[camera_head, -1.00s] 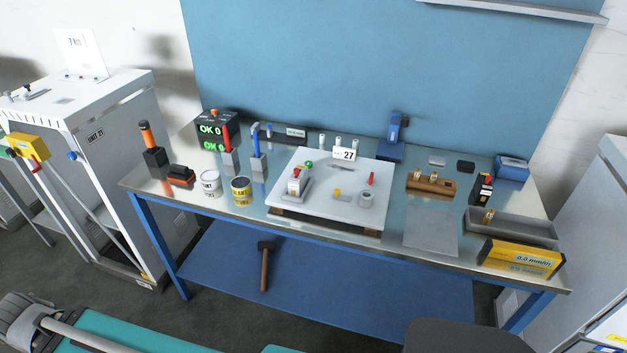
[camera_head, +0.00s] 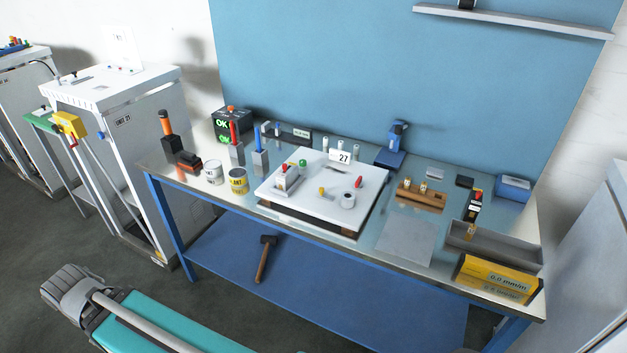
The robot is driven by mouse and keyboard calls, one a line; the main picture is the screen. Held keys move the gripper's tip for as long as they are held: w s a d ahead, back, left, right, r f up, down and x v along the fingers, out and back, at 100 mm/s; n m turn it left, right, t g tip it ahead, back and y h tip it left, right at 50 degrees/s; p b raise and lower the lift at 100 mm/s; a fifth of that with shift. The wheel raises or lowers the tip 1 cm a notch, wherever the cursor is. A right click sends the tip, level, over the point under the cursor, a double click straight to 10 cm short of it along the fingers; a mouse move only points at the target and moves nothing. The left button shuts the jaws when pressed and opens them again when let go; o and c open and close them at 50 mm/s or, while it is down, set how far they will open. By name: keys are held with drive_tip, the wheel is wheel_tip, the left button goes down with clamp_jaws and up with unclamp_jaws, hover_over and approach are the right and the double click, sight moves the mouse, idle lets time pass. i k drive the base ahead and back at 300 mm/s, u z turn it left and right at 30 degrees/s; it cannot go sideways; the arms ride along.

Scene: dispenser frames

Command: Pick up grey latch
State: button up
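I cannot single out a grey latch with certainty. A small grey piece with a yellow knob (camera_head: 326,193) lies on the white board (camera_head: 292,206) in the middle of the workbench, left of a grey cylinder (camera_head: 348,201). A grey block with a red top (camera_head: 287,178) stands at the board's left side. Another small light grey piece (camera_head: 436,171) lies on the bench to the right, behind the wooden holder. My gripper is not in view; only parts of my own body show at the bottom left.
The workbench (camera_head: 405,240) carries white and yellow cans (camera_head: 213,173), a blue stand (camera_head: 393,145), a wooden holder (camera_head: 420,194), a grey tray (camera_head: 494,243) and a yellow gauge box (camera_head: 497,278). A hammer (camera_head: 265,258) lies on the lower shelf. White cabinets flank the bench.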

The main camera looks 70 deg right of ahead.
sight(284, 180)
drive_tip(key=k, duration=1.8)
drive_tip(key=z, duration=0.95)
drive_tip(key=i, duration=1)
drive_tip(key=u, duration=0.05)
